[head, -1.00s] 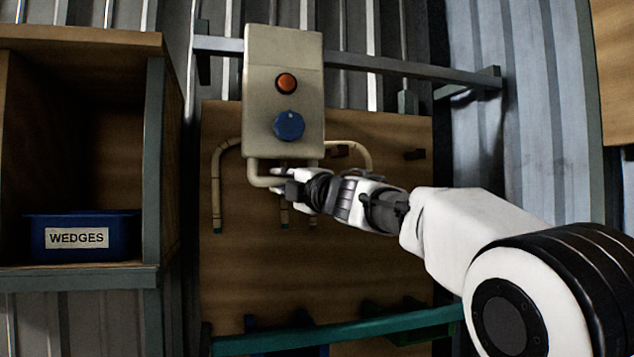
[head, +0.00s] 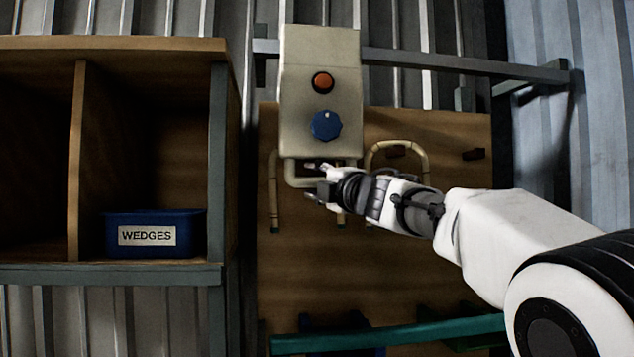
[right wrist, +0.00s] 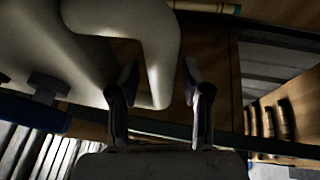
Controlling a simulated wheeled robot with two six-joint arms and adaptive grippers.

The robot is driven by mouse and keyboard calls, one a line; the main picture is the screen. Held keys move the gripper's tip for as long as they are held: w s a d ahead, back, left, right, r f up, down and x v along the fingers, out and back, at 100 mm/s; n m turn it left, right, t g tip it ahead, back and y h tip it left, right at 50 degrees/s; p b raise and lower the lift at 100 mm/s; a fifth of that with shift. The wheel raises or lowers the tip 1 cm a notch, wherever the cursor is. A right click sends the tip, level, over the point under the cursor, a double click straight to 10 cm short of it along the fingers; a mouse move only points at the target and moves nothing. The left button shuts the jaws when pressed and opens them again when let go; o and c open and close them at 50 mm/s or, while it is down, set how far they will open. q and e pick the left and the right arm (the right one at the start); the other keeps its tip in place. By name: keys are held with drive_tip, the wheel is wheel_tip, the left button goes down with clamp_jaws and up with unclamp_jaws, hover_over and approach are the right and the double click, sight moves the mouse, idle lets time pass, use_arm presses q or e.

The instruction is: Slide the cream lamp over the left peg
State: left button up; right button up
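The cream lamp (head: 320,52) is a boxy unit with an orange button and a blue knob, on a grey rail (head: 450,63). It hangs upright near the rail's left end, in front of the board. A tubular handle (head: 292,172) loops out below it. My right gripper (head: 318,183) is at this handle. In the right wrist view, the handle tube (right wrist: 160,60) passes between the two fingers, which are apart with gaps beside it. My left gripper is out of view.
A wooden board (head: 450,230) behind carries bent rattan canes, one (head: 424,155) right of the lamp and one (head: 273,190) left. A wooden shelf (head: 218,180) with a blue WEDGES bin (head: 190,238) stands left. A green bar (head: 400,332) crosses below.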

drive_tip(key=shift+s+d, duration=0.15)
drive_tip(key=shift+d, duration=0.05)
drive_tip(key=v, duration=1.1)
drive_tip(key=shift+s+f, duration=0.15)
drive_tip(key=shift+s, duration=0.05)
